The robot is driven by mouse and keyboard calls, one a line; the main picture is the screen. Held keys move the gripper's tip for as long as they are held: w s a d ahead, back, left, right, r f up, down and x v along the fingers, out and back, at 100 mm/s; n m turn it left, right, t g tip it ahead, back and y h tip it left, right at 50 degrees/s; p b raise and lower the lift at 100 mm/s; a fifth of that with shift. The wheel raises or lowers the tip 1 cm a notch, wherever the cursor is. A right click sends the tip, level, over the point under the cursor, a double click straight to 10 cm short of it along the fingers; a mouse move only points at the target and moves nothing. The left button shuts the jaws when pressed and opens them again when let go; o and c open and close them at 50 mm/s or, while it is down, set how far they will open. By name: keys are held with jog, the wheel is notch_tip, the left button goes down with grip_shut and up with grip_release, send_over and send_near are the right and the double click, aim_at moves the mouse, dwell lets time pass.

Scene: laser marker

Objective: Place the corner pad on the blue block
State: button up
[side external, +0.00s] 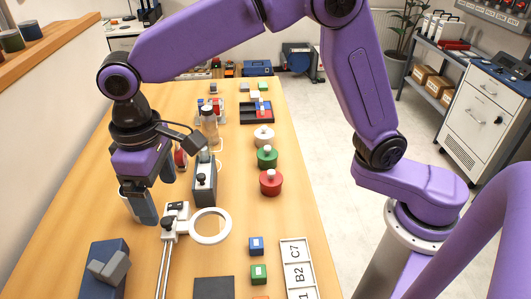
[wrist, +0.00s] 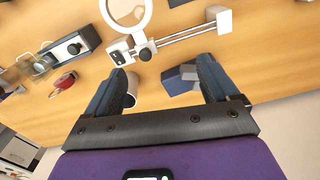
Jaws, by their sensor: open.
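A large dark blue block (side external: 120,286) stands at the near left of the table. A grey-blue angular piece, which looks like the corner pad (side external: 108,267), rests on its top, set at an angle. In the wrist view the blue block (wrist: 176,84) and the grey piece (wrist: 188,74) are between the fingers, nearer the right one, which partly hides them. My gripper (side external: 146,208) is open and empty, pointing down, beyond the block in the side view. It also shows in the wrist view (wrist: 162,78). A small blue cube (side external: 256,246) stands apart at the near right.
A white cup (wrist: 132,88) is by the left finger. A white ring on a stand (side external: 210,241) with rails is right of my gripper. A grey device (side external: 204,182), red pot (side external: 271,184), green cube (side external: 259,274) and labelled tray (side external: 284,258) are also there.

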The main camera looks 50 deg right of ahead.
jog(key=s+d+f+n, duration=0.1)
jog(key=s+d, duration=0.5)
jog(key=d, duration=0.4)
jog(key=s+d+f+n, duration=0.1)
jog(key=s+d+n, duration=0.1)
jog(key=s+d, duration=0.5)
jog(key=s+d+f+n, duration=0.1)
jog(key=s+d+n, duration=0.1)
jog(key=s+d, duration=0.5)
jog(key=d, duration=0.5)
jog(key=shift+s+d, duration=0.2)
jog(key=shift+d, duration=0.15)
notch_tip(320, 180, up, 3)
jog(key=n+g+y, duration=0.2)
jog(key=n+y, duration=0.2)
jog(key=n, duration=0.6)
send_over(103, 263)
jog(key=w+d, duration=0.2)
jog(key=d, duration=0.5)
jog(key=x, duration=1.2)
jog(key=shift+a, duration=0.3)
jog(key=shift+w+a+x, duration=0.1)
jog(key=shift+a+x, duration=0.05)
jog(key=shift+x, duration=1.15)
jog(key=shift+w+a+x, duration=0.1)
jog(key=shift+a+x, duration=0.05)
jog(key=shift+x, duration=1.15)
jog(key=shift+r, duration=0.1)
jog(key=c, duration=1.1)
